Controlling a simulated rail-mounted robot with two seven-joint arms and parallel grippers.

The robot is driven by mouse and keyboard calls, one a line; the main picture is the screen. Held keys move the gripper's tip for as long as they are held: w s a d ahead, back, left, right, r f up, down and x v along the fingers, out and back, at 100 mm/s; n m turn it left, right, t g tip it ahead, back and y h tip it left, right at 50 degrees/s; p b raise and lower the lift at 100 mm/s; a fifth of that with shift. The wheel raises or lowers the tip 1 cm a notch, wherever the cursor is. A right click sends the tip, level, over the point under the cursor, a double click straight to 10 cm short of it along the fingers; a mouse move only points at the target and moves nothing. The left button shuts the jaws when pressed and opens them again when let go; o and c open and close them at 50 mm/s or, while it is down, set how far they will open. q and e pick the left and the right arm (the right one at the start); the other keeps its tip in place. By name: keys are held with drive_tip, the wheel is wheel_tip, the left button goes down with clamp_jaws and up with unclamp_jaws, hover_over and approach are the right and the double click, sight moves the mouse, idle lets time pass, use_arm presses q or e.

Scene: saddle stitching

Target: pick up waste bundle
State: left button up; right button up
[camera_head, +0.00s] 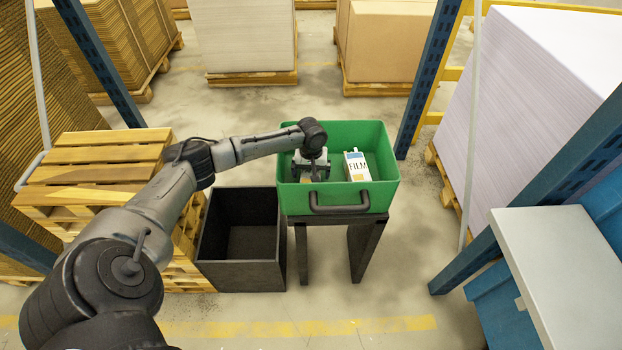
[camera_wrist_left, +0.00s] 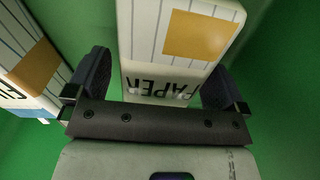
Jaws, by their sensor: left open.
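A green bin (camera_head: 386,195) with a dark front handle stands on a dark stand and holds the bundles. My left gripper (camera_head: 310,172) is inside the bin at its left side, pointing down. In the left wrist view its open fingers (camera_wrist_left: 158,75) stand on either side of a white bundle marked PAPER (camera_wrist_left: 140,55), with striped sides and an orange patch. I cannot tell whether the fingers touch it. A similar bundle marked FILM (camera_head: 357,167) stands to the right in the bin; it also shows at the left of the left wrist view (camera_wrist_left: 30,65). My right gripper is out of view.
An empty black open crate (camera_head: 216,276) stands on the floor left of the bin's stand (camera_head: 361,250). Stacked wooden pallets (camera_head: 98,157) are further left. Blue uprights (camera_head: 418,80) rise at both sides, and a grey tabletop (camera_head: 555,265) is at the right.

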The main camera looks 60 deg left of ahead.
use_arm(q)
drive_tip(key=shift+r, duration=0.1)
drive_tip(key=c, duration=1.1)
